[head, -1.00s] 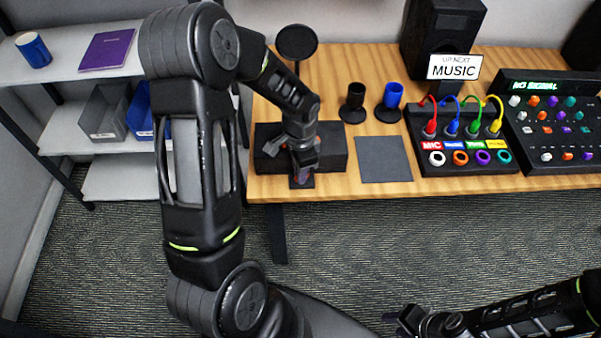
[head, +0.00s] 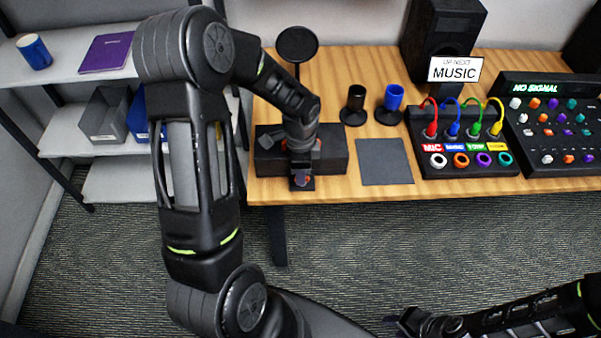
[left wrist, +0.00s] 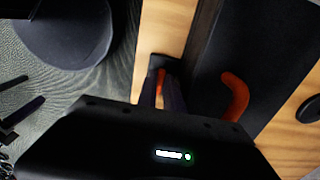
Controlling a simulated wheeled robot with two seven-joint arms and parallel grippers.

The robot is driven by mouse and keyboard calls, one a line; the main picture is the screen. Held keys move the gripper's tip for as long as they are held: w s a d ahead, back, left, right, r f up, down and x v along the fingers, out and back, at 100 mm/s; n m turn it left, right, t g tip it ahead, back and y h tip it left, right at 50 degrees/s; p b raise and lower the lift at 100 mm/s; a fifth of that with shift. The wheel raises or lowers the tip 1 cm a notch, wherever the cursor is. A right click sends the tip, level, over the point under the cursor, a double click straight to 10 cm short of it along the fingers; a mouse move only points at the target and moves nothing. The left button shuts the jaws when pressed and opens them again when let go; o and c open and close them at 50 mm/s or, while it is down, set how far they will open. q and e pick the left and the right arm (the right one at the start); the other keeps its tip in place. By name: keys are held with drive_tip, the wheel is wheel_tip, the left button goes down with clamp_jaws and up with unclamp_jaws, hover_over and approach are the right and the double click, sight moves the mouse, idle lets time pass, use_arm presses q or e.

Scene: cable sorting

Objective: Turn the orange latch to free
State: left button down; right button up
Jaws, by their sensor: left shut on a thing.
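A long black case (head: 335,150) lies at the table's left front edge. My left gripper (head: 302,168) is at its front side, above a small dark plate with a bit of orange on it. In the left wrist view, my left gripper's fingers (left wrist: 161,92) are close together on the orange latch (left wrist: 161,76), which they mostly hide. A separate curved orange piece (left wrist: 237,97) on the case stands apart from the fingers. My right gripper (head: 404,321) is low, in front of the table, empty, with its fingers apart.
A grey mat (head: 385,161) lies right of the case. Behind it stand a black cup (head: 355,103) and a blue cup (head: 392,103). A cable box (head: 463,155) and mixer (head: 552,135) fill the right side. A shelf (head: 75,60) stands left.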

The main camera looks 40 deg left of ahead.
use_arm(q)
drive_tip(key=c, duration=1.5)
unclamp_jaws()
